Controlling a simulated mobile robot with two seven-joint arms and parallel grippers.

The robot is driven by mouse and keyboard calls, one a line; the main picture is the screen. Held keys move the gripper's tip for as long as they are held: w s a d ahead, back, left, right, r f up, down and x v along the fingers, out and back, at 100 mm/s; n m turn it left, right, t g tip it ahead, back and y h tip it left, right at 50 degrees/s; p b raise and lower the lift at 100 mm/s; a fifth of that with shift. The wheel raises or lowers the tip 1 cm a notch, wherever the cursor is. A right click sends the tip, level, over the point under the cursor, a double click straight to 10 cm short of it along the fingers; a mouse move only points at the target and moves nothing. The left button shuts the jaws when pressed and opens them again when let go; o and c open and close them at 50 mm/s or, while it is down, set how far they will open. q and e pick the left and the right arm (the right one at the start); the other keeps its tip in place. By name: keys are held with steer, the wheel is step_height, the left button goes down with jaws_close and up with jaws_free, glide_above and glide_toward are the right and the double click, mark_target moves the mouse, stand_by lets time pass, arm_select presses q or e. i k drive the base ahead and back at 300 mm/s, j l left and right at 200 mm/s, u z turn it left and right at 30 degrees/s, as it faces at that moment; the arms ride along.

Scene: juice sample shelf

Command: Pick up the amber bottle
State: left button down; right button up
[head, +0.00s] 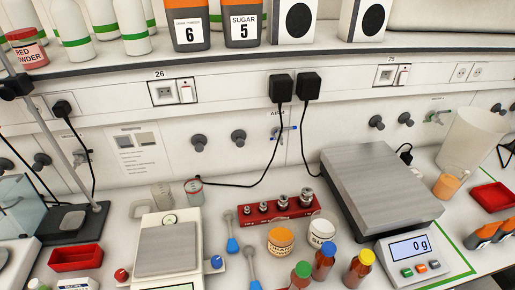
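Three amber bottles stand upright close together at the bottom of the head view. One has a blue cap and an orange-brown body (323,265). One has a yellow cap (358,270) and stands to its right, near the scale. One has a green cap (301,275) and stands to its left, cut off by the lower picture edge. The task's wording does not tell them apart by cap colour. Neither of my grippers is in view, and nothing is seen touching the bottles.
A large scale (380,185) stands right of the bottles, a smaller one (167,250) to the left. Behind the bottles are two jars (281,240) (321,232) and a red weight block (277,209). Blue-handled tools (232,244) lie to the left. A shelf (230,60) overhangs the back.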

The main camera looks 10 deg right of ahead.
mark_target(324, 260)
steer(key=i+z, duration=0.1)
steer(key=z, duration=0.85)
steer(key=l, duration=0.1)
